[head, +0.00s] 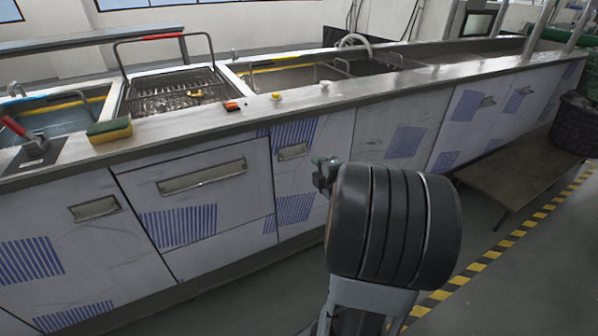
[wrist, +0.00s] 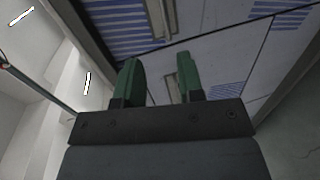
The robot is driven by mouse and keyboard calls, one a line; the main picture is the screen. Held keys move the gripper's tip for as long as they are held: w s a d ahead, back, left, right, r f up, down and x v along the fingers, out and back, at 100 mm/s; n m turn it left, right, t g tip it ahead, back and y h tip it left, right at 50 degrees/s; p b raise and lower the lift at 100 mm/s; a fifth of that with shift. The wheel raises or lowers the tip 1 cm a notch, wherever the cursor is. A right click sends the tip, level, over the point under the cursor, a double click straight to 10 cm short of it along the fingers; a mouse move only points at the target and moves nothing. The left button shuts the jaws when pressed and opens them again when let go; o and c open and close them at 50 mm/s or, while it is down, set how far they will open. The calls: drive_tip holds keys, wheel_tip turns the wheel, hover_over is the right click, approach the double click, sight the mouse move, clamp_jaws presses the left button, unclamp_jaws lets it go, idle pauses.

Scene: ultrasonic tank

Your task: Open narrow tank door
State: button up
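The narrow tank door (head: 290,185) is a pale panel with blue stripes in the middle of the counter front. It looks closed. Its short recessed handle (head: 292,151) is near the top of the panel. My gripper (head: 318,168) is in front of the counter, a little right of and below this handle. In the wrist view, my gripper's two green fingers (wrist: 161,80) are spread with nothing between them. A metal handle (wrist: 160,18) lies beyond the fingertips there, apart from them; I cannot tell for sure which door it belongs to.
A wider panel (head: 200,200) with a long handle adjoins on the left, and more panels continue to the right. A sponge (head: 109,130) lies on the counter edge. A low brown platform (head: 520,170) stands at the right. The floor by the yellow-black stripe (head: 480,267) is clear.

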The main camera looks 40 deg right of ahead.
sight(299, 156)
drive_tip(key=shift+n, duration=0.3)
drive_tip(key=b+x, duration=0.1)
drive_tip(key=x, duration=0.3)
drive_tip(key=b+x, duration=0.1)
drive_tip(key=x, duration=0.4)
drive_tip(key=b+x, duration=0.2)
drive_tip(key=x, duration=0.3)
drive_tip(key=shift+s+f, duration=0.15)
drive_tip(key=shift+f, duration=0.2)
clamp_jaws()
